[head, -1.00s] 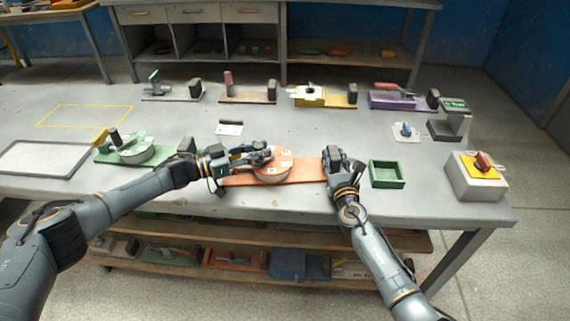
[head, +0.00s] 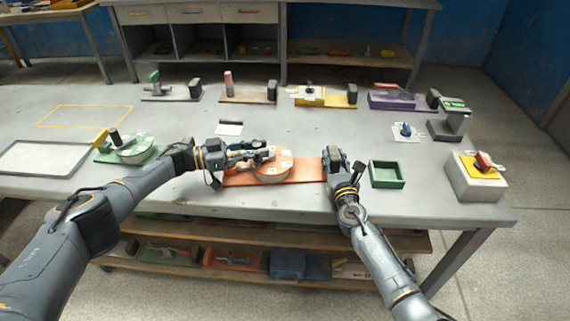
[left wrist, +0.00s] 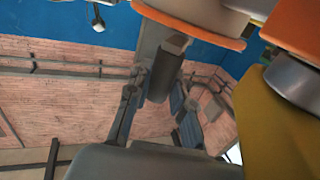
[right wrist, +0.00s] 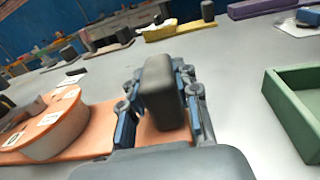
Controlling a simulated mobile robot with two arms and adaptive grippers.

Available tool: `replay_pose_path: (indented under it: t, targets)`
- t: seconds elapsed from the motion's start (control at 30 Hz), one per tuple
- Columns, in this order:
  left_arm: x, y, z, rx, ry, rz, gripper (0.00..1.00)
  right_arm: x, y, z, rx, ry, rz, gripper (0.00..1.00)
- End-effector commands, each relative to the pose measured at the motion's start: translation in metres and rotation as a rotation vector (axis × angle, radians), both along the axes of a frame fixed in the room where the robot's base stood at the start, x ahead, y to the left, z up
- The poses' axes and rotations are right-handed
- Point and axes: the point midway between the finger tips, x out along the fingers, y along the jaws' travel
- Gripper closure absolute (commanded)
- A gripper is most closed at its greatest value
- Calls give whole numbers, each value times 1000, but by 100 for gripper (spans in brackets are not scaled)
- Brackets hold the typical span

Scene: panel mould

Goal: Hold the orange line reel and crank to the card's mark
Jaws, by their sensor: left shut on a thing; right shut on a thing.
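The orange line reel (head: 272,178) lies on an orange board near the table's front edge, with white labels on its top. It also shows in the right wrist view (right wrist: 55,137). My left gripper (head: 266,153) is over the reel, shut on its dark crank handle (left wrist: 166,73); the arm partly hides the reel's left side. My right gripper (head: 336,160) is shut on the dark upright block (right wrist: 160,90) at the board's right end. A white card (head: 229,129) lies behind the reel; its print is too small to read.
A green open box (head: 387,174) stands just right of my right gripper. A grey box with a red knob (head: 483,162) is further right. A green reel (head: 131,152) lies to the left. Several other fixtures line the table's back. The table middle is fairly clear.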

Motion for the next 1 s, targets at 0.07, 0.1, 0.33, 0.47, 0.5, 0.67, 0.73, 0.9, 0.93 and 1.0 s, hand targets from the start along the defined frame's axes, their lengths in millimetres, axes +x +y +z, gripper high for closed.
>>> replay_pose_path:
  t: [0.07, 0.1, 0.33, 0.47, 0.5, 0.67, 0.73, 0.9, 0.93, 1.0]
  targets:
    - [-1, 0, 0, -1, 0, -2, 100, 0, -1, -1, -2, 2, -3, 100]
    - [-1, 0, 0, 0, 0, -2, 72, 0, -1, -1, -2, 2, -3, 100]
    - [-1, 0, 0, 0, 0, -2, 54, 0, -1, -1, 0, 2, -2, 100]
    - [-1, 0, -1, 0, 0, -1, 54, 0, -1, -1, 1, 2, -2, 100]
    - [-1, 0, -1, 0, 0, -1, 54, 0, -1, -1, 1, 2, -2, 100]
    - [-5, 15, -1, 0, 1, 2, 54, 0, -1, -1, 1, 1, -2, 100]
    - [-9, 27, -1, 1, 1, 2, 54, 0, -1, -1, 2, 1, -2, 100]
    - [-20, 63, -1, 1, 0, 3, 54, 0, -1, -1, 2, 1, -2, 100]
    - [-22, 68, -1, 1, 1, 2, 54, 0, -1, -1, 2, 1, -2, 100]
    - [-26, 82, -1, 1, 0, 2, 54, 0, -1, -1, 2, 1, -1, 100]
